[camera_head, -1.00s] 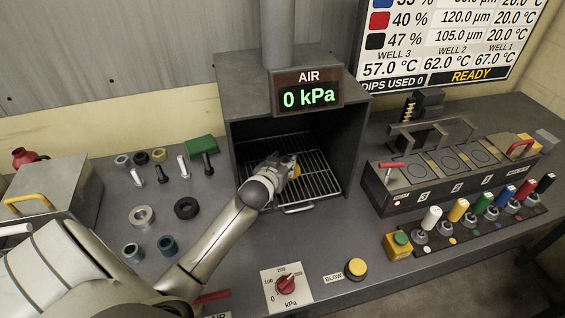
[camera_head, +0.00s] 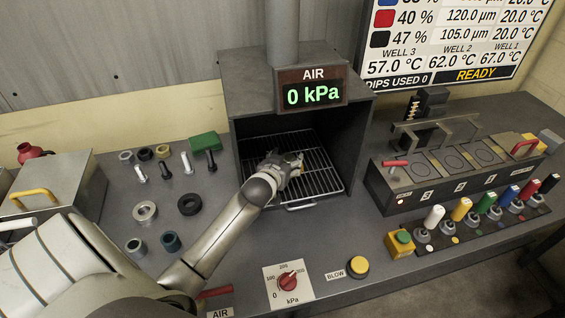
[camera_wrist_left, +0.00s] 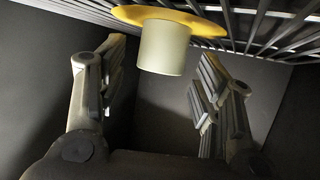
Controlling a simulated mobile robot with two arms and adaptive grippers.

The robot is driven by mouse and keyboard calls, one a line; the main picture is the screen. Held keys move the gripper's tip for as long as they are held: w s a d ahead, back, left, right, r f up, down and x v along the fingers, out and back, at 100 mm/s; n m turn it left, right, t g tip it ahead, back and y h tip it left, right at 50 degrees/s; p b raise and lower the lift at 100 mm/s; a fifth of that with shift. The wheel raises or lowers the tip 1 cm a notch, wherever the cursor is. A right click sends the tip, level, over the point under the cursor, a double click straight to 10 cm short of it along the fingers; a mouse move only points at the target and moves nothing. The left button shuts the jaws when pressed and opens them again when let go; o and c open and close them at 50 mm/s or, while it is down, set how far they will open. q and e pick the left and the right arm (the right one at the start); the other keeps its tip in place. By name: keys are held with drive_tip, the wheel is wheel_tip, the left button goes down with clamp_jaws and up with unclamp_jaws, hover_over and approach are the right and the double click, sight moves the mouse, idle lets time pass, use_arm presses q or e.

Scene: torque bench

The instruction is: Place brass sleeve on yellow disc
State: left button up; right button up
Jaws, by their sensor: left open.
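My left gripper (camera_head: 290,165) is inside the open dark chamber, over the wire rack. In the left wrist view its two fingers (camera_wrist_left: 165,95) are open. A pale, cream-coloured cylinder (camera_wrist_left: 164,48) shows between and beyond them, apart from both. The cylinder's end meets a yellow disc (camera_wrist_left: 203,24) at the rack. A brass-coloured ring (camera_head: 163,152) lies on the bench left of the chamber. I cannot tell whether the pale cylinder is the brass sleeve. My right gripper is not in view.
The chamber (camera_head: 358,150) has close side walls and a low roof; its wire rack (camera_head: 322,185) juts out in front.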

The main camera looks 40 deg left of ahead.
use_arm(q)
drive_tip(key=shift+s+d+r, duration=0.1)
drive_tip(key=shift+s+r, duration=0.05)
drive_tip(key=shift+s, duration=0.15)
drive_tip(key=v, duration=1)
drive_tip(key=shift+s, duration=0.3)
drive_tip(key=shift+s+d+r, duration=0.15)
drive_tip(key=shift+s+r, duration=0.1)
drive_tip(key=shift+s, duration=0.1)
